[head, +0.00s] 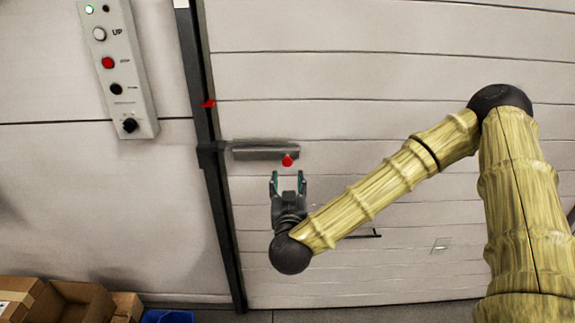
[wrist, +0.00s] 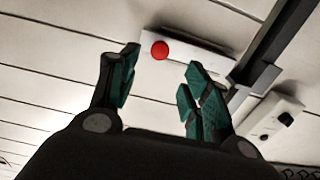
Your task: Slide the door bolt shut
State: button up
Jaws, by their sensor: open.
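The door bolt (head: 262,152) is a grey horizontal bar on the white slatted door (head: 390,75), with a red knob (head: 288,160) near its right end. The bolt's left end lies close to a dark bracket (head: 209,155) on the dark vertical door post (head: 222,215). My gripper (head: 288,177) is open and empty, just below the red knob, fingers pointing up. In the wrist view the red knob (wrist: 160,50) shows beyond and between the two green-padded fingertips (wrist: 160,72), nearer the left one. I cannot tell whether either finger touches it.
A control panel (head: 118,65) with buttons is on the wall left of the post. A red tab (head: 208,103) sits on the post above the bracket. A dark handle (head: 362,235) is lower on the door. Cardboard boxes (head: 82,302) and a blue bin (head: 167,316) stand at bottom left.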

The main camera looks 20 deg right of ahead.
aim_at(287, 163)
jog(key=p+x, duration=0.2)
jog(key=x, duration=0.8)
jog(key=shift+w+d, duration=0.1)
jog(key=shift+w, duration=0.25)
grip_shut()
